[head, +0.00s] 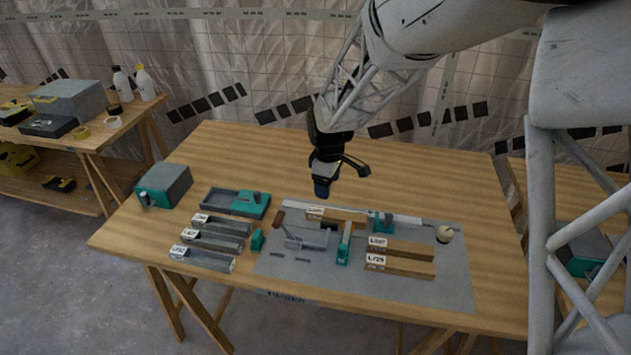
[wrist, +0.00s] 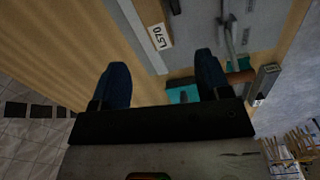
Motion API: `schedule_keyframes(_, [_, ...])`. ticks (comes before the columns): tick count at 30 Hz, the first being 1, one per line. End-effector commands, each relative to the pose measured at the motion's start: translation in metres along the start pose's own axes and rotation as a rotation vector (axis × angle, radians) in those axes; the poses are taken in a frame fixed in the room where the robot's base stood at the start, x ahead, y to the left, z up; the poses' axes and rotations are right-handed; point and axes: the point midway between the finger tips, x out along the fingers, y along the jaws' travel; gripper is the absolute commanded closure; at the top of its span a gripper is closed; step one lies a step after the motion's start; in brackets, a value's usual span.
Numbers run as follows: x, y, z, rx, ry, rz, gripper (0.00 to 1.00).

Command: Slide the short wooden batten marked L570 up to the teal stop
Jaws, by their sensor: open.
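The wooden batten marked L570 (head: 345,216) lies along the pale rail at the back of the grey mat. Its white label (wrist: 160,37) reads L570 in the wrist view and sits near its left end in the head view. The teal stop (head: 380,222) stands by the rail at the batten's right end; any gap between them is too small to tell. My gripper (head: 321,191) is open and empty, above and behind the batten's labelled end. Its two dark blue fingers (wrist: 160,62) show in the wrist view, apart from the batten.
A hammer-like tool (head: 300,238) and a teal upright piece (head: 344,245) are in front of the batten. Grey bars (head: 210,242) and a tray (head: 222,199) are left. The back tabletop is clear.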

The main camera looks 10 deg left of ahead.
Motion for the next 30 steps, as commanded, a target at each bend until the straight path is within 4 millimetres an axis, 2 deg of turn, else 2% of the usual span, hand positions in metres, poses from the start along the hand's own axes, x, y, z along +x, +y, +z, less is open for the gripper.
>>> schedule_keyframes(1, [0.010,0.001,-0.009,-0.027,-0.004,-0.006,0.30])
schedule_keyframes(6, [0.032,0.004,-0.035,-0.107,-0.008,-0.014,0.30])
schedule_keyframes(12, [0.047,0.005,-0.050,-0.155,-0.011,-0.020,0.30])
schedule_keyframes(30, [0.053,0.005,-0.052,-0.164,-0.012,-0.022,0.30])
